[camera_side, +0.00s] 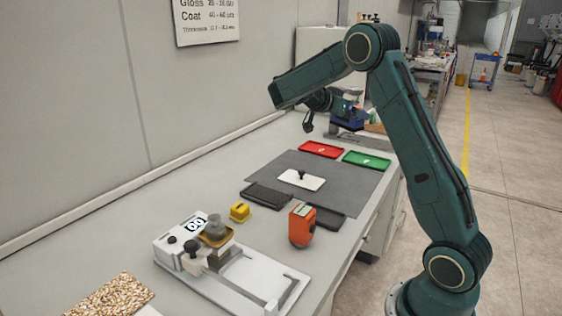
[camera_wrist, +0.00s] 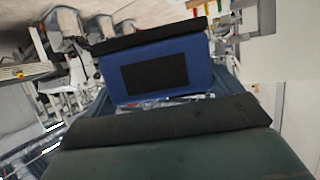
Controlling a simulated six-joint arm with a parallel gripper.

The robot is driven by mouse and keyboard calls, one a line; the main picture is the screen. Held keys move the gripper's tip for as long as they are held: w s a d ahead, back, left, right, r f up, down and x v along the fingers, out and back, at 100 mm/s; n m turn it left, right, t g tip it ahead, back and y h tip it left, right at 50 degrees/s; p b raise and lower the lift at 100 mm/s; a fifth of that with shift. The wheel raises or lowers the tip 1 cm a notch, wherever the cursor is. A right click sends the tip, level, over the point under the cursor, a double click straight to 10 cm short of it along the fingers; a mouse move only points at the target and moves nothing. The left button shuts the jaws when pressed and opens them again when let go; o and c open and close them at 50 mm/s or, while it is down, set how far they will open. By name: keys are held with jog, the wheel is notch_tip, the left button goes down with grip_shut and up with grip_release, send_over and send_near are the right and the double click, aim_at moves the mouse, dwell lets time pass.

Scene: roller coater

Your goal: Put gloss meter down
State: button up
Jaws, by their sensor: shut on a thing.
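The gloss meter looks to be the blue box with a black panel (camera_wrist: 155,75) that fills the middle of the wrist view, between dark bars above and below. My gripper (camera_wrist: 165,95) appears shut on it. In the side view a blue body (camera_side: 349,111) shows beside my wrist, above the far part of the bench; my gripper (camera_side: 338,104) is small there and its fingers are hard to make out. I cannot tell whether the meter touches anything below it.
The bench holds a grey mat (camera_side: 335,184) with a white panel (camera_side: 302,180). Red (camera_side: 321,149) and green (camera_side: 367,160) trays lie at its far end. Much of the mat is clear.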

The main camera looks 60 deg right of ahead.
jog(key=shift+w, duration=0.1)
dwell(0.3)
jog(key=w+a+f+n+t, duration=0.3)
jog(key=w+a+n+t, duration=0.25)
jog(key=a, duration=0.25)
jog(key=w+a+f+n+t, duration=0.2)
jog(key=w+a+n+t, duration=0.3)
jog(key=w+a+t, duration=0.15)
jog(key=a+f+n+t+y, duration=0.3)
jog(key=a+n+y, duration=0.1)
jog(key=a, duration=0.7)
jog(key=a+f+n+t+y, duration=0.3)
jog(key=a+n+y, duration=0.1)
jog(key=a, duration=0.7)
jog(key=shift+w+f+y, duration=0.25)
jog(key=shift+w+y, duration=0.05)
jog(key=shift+w, duration=0.1)
jog(key=shift+d, duration=0.1)
jog(key=w+d+m+g+h, duration=0.3)
jog(key=d+m+h, duration=0.2)
jog(key=d, duration=1.1)
jog(key=shift+d+r+h, duration=0.3)
jog(key=shift+d+r, duration=0.1)
jog(key=shift+r, duration=0.05)
